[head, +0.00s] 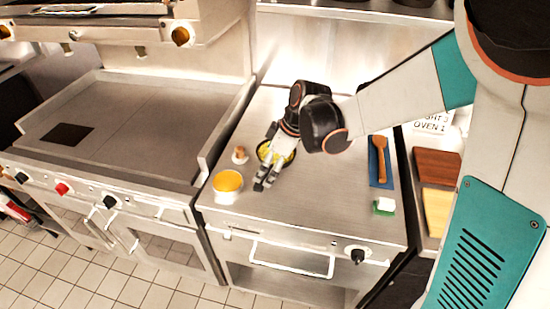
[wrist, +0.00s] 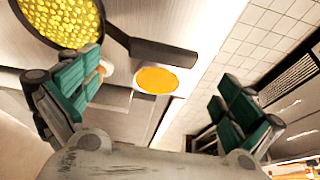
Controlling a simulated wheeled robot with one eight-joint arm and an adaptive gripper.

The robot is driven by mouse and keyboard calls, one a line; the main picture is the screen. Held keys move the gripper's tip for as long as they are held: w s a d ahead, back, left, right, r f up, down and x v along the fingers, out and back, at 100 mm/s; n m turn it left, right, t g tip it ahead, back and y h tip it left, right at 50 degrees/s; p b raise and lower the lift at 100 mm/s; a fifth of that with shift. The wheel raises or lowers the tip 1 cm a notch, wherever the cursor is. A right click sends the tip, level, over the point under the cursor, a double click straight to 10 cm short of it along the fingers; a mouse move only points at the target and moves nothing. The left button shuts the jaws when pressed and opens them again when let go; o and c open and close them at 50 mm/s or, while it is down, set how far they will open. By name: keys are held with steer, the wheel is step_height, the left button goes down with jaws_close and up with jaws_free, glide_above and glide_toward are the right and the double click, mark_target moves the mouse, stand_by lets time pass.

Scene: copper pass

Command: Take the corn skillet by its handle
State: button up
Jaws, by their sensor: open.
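The corn skillet (head: 264,150) is a dark round pan filled with yellow corn, on the steel counter. In the head view my gripper and wrist partly cover it, and I cannot make out its handle there. In the wrist view the skillet (wrist: 62,18) is at the upper left, cut off by the frame edge. Its dark handle (wrist: 165,52) points right, across the upper middle between the fingers' directions. My gripper (head: 266,183) is low over the counter by the skillet. Its fingers (wrist: 158,82) are spread wide with nothing between them; whether they touch the handle I cannot tell.
A container of orange contents (head: 227,181) stands near the gripper's left, with a small brown-topped item (head: 240,154) behind it. The counter between is clear. A griddle (head: 130,115) adjoins at left.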

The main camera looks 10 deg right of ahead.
mark_target(264, 177)
steer(key=b+x, duration=0.2)
steer(key=x, duration=0.3)
steer(key=shift+d+f, duration=0.1)
steer(key=shift+f, duration=0.05)
steer(key=shift+c, duration=0.6)
steer(key=c, duration=1.8)
steer(key=shift+o, duration=0.2)
steer(key=shift+r, duration=0.2)
